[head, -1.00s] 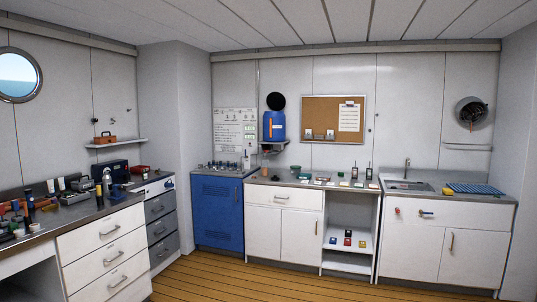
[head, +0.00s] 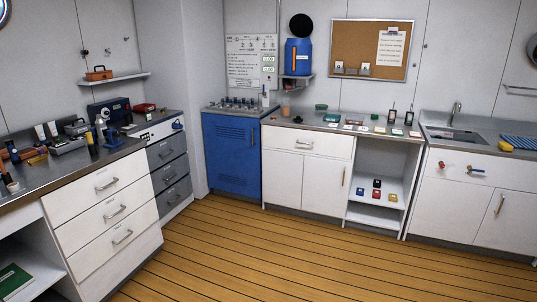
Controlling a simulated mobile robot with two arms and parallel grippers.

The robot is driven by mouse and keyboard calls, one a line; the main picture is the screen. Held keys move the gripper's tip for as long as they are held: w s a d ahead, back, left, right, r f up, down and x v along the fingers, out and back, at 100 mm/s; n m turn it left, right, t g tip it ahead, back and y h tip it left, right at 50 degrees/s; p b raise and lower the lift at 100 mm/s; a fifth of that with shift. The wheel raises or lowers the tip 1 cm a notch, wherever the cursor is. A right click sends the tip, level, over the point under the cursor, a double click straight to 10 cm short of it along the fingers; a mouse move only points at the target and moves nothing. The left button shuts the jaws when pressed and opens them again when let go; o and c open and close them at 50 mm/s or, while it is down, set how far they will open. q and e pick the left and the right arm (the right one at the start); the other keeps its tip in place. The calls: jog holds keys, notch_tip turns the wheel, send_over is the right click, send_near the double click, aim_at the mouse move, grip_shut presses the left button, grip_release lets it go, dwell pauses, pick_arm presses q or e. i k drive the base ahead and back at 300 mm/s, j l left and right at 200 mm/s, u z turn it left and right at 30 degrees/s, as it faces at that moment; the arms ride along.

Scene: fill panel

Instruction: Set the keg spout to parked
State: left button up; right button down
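A blue keg (head: 298,57) stands on a small wall shelf in the back corner, above the right end of the blue cabinet's top. An orange upright strip shows on its front. The spout is too small to make out, so its setting cannot be told. A small orange-brown cup-like thing (head: 286,111) is on the counter below the keg. Neither of my grippers is in view.
A blue cabinet (head: 231,157) with a metal top carrying several small items stands left of the keg. A white counter (head: 306,169) runs right to a sink (head: 455,134). A drawer unit (head: 108,210) is at left. The wooden floor (head: 290,250) is clear.

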aim_at(294, 90)
jog(key=i, duration=2.45)
jog(key=i+u, duration=0.2)
jog(key=i, duration=0.35)
jog(key=i+l+u, duration=0.25)
jog(key=i, duration=0.25)
jog(key=i+l+u, duration=0.2)
jog(key=i, duration=0.35)
jog(key=i+l+u, duration=0.25)
jog(key=i+l, duration=0.15)
jog(key=i, duration=0.1)
